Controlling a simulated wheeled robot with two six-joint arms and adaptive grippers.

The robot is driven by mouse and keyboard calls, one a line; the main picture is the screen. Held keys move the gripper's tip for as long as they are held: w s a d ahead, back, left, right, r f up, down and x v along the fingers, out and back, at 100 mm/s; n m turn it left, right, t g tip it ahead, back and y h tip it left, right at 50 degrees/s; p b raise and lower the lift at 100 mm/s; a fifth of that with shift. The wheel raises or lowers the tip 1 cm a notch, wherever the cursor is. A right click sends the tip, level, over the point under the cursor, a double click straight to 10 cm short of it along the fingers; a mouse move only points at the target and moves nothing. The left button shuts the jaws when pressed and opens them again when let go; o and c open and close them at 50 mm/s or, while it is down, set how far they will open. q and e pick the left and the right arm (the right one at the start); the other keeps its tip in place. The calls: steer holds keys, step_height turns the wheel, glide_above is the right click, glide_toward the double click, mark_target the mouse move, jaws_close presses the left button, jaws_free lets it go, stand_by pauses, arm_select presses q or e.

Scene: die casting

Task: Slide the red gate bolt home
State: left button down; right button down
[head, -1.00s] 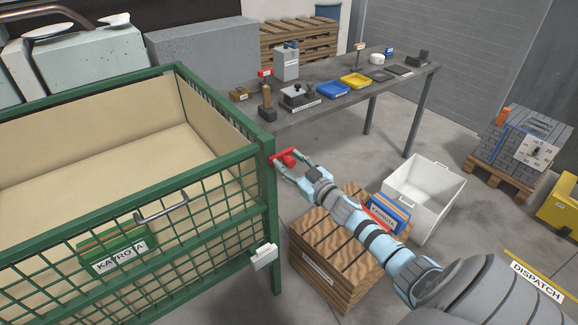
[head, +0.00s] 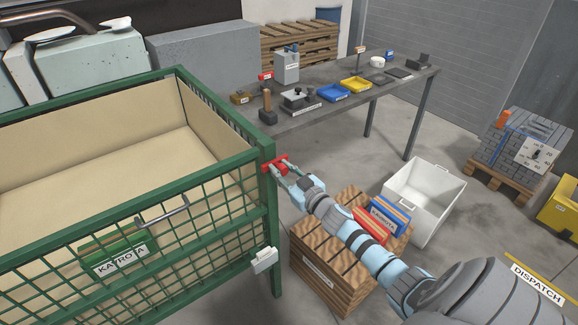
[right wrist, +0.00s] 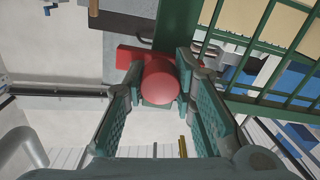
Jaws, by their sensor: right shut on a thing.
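The red gate bolt (head: 270,166) sits at the top of the green corner post of the cage, by the right end of the front mesh gate (head: 180,235). My right gripper (head: 279,168) reaches it from the right and is shut on its knob. In the right wrist view the round red knob (right wrist: 160,80) lies between the two finger pads (right wrist: 158,92), with the red bar behind it against the green frame. How far the bolt sits in its keeper is hidden. My left gripper is not in view.
A wooden crate (head: 325,270) with red and blue items stands below my right arm. A white bin (head: 425,195) stands beside it. A grey workbench (head: 345,105) with trays and tools is behind.

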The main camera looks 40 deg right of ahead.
steer(key=shift+a+f, duration=0.1)
steer(key=shift+a, duration=0.65)
steer(key=c, duration=1.8)
jaws_free()
steer(key=o, duration=0.5)
steer(key=shift+a, duration=0.2)
steer(key=shift+d, duration=0.15)
